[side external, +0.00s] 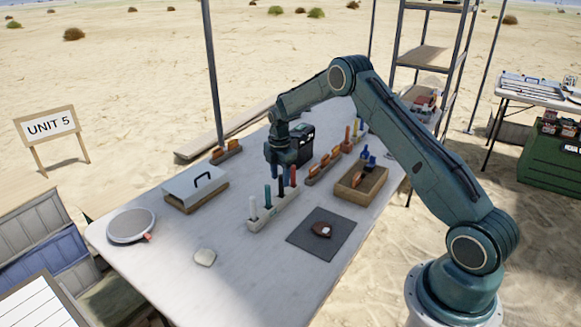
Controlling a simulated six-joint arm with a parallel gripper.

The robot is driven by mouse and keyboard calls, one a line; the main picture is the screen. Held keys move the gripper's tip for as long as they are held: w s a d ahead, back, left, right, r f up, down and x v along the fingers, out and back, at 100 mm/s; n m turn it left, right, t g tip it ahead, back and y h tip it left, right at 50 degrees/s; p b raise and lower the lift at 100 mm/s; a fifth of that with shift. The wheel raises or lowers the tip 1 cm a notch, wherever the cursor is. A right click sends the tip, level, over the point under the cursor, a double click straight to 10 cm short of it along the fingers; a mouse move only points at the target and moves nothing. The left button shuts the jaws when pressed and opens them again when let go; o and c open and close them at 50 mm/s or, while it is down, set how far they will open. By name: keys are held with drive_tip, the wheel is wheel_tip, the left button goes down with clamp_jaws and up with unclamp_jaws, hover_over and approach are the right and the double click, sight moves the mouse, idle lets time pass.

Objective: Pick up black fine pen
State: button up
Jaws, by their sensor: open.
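A pale pen rack (272,213) stands near the middle of the table and holds several upright pens. A black pen (281,187) stands in it between a teal pen (267,196) and a red pen (293,176). A white pen (253,207) stands at the rack's left end. My gripper (282,172) points down, open, at the top of the black and red pens. The fingertips are small and dark here, and I cannot tell whether they touch the black pen. The pen's upper end is partly hidden by the gripper.
A wooden tray (374,190) and an orange-filled rack (322,173) stand to the right. A lidded box (183,198) and a round sieve (130,226) are left. A black case (306,146) stands behind my gripper.

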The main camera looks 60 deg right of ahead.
sight(281, 191)
drive_tip(key=shift+f, duration=2.65)
clamp_jaws()
